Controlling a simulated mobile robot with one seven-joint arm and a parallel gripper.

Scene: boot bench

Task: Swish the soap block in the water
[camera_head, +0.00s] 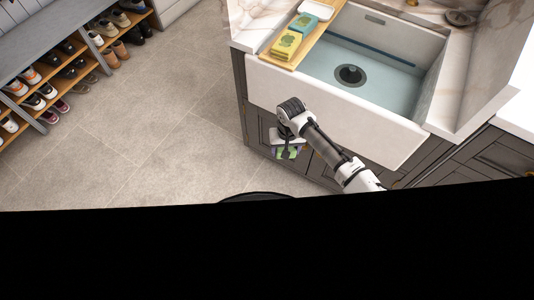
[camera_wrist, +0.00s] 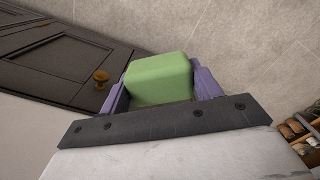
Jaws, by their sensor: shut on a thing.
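A green soap block (camera_wrist: 160,80) is held between the two purple fingers of my gripper (camera_wrist: 163,84) in the wrist view. In the head view my gripper (camera_head: 287,150) hangs in front of the sink cabinet, below the sink's front wall. A bit of the green block (camera_head: 291,153) shows there, partly hidden by the gripper. The water (camera_head: 385,86) is a pale blue layer in the white sink (camera_head: 330,106), with a dark round drain under it. The block is outside the sink, apart from the water.
A wooden board (camera_head: 325,27) lies across the sink's left side, with a yellow-green box (camera_head: 287,44), a teal box (camera_head: 303,22) and a white dish (camera_head: 315,8). A cabinet knob (camera_wrist: 101,78) is close to my gripper. Shoe shelves (camera_head: 75,68) stand far left. The floor between is clear.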

